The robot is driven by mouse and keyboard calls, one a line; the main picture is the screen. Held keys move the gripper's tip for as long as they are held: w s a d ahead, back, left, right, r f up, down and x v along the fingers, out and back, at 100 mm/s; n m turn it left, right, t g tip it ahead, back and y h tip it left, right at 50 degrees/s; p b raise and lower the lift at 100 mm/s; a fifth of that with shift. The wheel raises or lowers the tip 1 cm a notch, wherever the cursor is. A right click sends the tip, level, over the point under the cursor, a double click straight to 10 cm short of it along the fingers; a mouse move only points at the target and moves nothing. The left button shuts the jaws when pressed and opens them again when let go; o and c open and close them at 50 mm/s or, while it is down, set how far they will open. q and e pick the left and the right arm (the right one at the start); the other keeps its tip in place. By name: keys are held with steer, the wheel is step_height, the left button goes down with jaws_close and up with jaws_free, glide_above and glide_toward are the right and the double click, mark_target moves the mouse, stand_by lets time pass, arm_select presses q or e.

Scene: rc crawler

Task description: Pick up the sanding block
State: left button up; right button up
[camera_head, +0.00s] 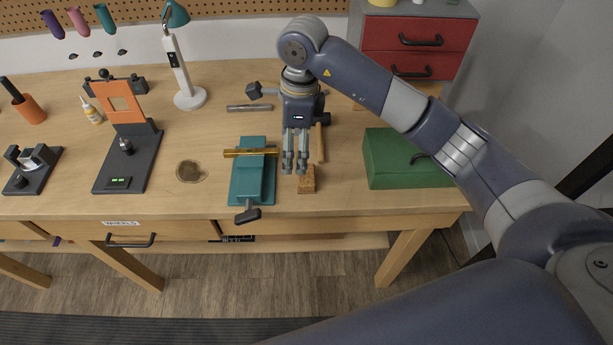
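The sanding block looks to be the small brown cork-like block (307,181) near the front edge of the workbench, just right of the teal vise. My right gripper (295,167) comes in from the right and points down beside the block. Its two fingers show a narrow gap with nothing seen between them. The fingertips overlap the block's upper left side in the picture; I cannot tell whether they touch it. My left gripper is not in view.
A teal vise (248,187) with a brass bar (250,152) stands close left of the gripper. A wooden stick (320,143) lies behind the block. A green box (395,160) stands to the right. A red drawer cabinet (418,35) is at the back.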

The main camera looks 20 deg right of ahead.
steer(key=shift+w+d+f+h, duration=0.15)
steer(key=shift+d+h, duration=0.45)
steer(key=shift+d, duration=0.6)
steer(key=p, duration=0.2)
glide_above(307, 174)
steer(key=w, duration=0.1)
step_height(307, 174, down, 4)
steer(key=shift+a+f, duration=0.1)
steer(key=shift+f, duration=0.1)
steer(key=shift+s+f, duration=0.15)
steer(key=shift+f, duration=0.3)
steer(key=f+p, duration=0.1)
steer(key=f, duration=0.1)
steer(key=f+p, duration=0.1)
steer(key=f, duration=0.1)
steer(key=shift+s+p, duration=0.3)
steer(key=shift+s, duration=0.05)
steer(key=shift+w+f, duration=0.1)
steer(key=shift+f, duration=0.25)
steer(key=c, duration=1.2)
